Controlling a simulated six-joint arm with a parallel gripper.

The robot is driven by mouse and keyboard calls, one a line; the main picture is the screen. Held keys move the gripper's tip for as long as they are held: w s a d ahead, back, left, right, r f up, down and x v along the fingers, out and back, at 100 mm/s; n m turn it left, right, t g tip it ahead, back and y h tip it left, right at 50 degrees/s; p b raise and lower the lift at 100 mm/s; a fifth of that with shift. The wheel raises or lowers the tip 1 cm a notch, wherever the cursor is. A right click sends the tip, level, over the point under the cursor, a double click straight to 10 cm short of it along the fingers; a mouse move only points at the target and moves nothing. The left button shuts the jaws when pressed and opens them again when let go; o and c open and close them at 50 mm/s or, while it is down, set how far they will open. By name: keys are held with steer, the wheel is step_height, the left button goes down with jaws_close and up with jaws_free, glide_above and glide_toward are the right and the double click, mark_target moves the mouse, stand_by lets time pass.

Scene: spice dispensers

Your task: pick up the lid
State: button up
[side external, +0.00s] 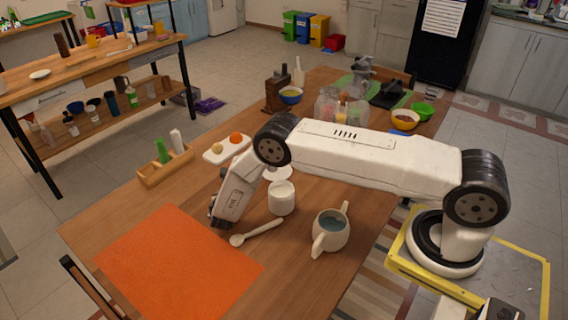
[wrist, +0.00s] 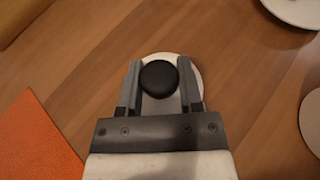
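The lid (wrist: 195,72) shows in the wrist view as a pale disc with a round black knob (wrist: 158,78) on top. My gripper (wrist: 158,82) is over the lid, its two fingers spread with the knob between them. The knob looks very near both fingers; I cannot tell whether they touch it. In the side view my gripper (side external: 217,216) is low over the table, and the lid is not clearly visible there.
An orange mat (side external: 180,262) lies at the front left. A white spoon (side external: 256,232), a white jar (side external: 282,198) and a pale mug (side external: 330,231) stand or lie to the right of my gripper. A wooden rack (side external: 165,167) and a white tray (side external: 226,149) are behind it.

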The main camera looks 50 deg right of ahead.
jaws_close()
steer(key=shift+r, duration=0.15)
steer(key=shift+r, duration=1)
steer(key=s+r, duration=1)
steer(key=s, duration=0.4)
steer(key=shift+a+r, duration=0.2)
steer(key=shift+r, duration=0.2)
steer(key=shift+d, duration=0.1)
